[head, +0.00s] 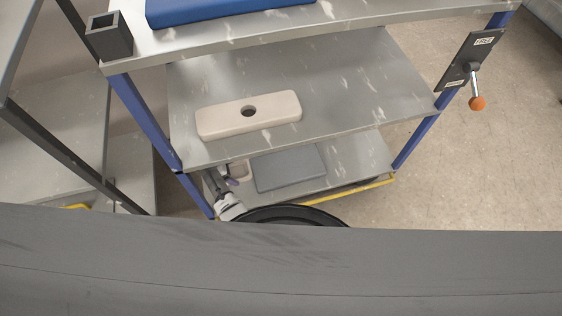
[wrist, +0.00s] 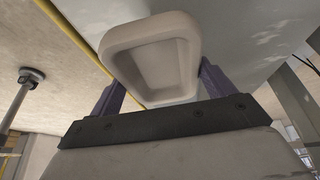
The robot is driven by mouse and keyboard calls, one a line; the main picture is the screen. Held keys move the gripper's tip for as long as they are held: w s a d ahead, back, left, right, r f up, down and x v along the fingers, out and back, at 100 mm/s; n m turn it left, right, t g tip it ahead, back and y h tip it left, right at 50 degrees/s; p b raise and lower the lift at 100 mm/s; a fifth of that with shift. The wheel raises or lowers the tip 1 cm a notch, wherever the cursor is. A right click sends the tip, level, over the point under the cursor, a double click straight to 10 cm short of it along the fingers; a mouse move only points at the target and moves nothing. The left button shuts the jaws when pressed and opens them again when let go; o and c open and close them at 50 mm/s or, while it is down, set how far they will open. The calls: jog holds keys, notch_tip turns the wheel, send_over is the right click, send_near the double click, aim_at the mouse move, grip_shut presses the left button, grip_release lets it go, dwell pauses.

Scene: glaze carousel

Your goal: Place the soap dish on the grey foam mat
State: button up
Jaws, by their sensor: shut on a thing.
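The soap dish (wrist: 155,65) is a beige, rounded rectangular dish with a shallow hollow. In the wrist view it sits between the two purple fingers of my gripper (wrist: 160,88), which is shut on it. In the head view my gripper (head: 233,181) is at the left end of the lowest shelf, and the soap dish (head: 241,170) shows as a small pale shape beside it, partly hidden. The grey foam mat (head: 289,168) lies flat and bare on the lowest shelf, just right of the dish. I cannot tell how high the dish is above the shelf.
The middle shelf (head: 350,85) overhangs the lowest one and carries a beige block (head: 225,121) with a hole. A blue slab (head: 205,8) and a grey square holder (head: 109,37) are on top. Blue posts (head: 150,125) flank the shelves. A lever with an orange knob (head: 477,103) sticks out right.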

jog(key=shift+w+a, duration=0.1)
jog(key=shift+w+d, duration=0.1)
jog(key=shift+d, duration=0.15)
jog(key=w+d, duration=0.1)
jog(key=d, duration=0.4)
jog(key=w+d+p, duration=0.1)
jog(key=w+d, duration=0.1)
jog(key=d, duration=0.3)
jog(key=w+d, duration=0.2)
jog(key=d, duration=0.4)
jog(key=shift+w, duration=0.1)
jog(key=shift+d, duration=0.25)
jog(key=shift+w+f, duration=0.1)
jog(key=shift+f, duration=1.65)
jog(key=shift+f, duration=0.2)
jog(key=o, duration=1.1)
jog(key=shift+c, duration=0.2)
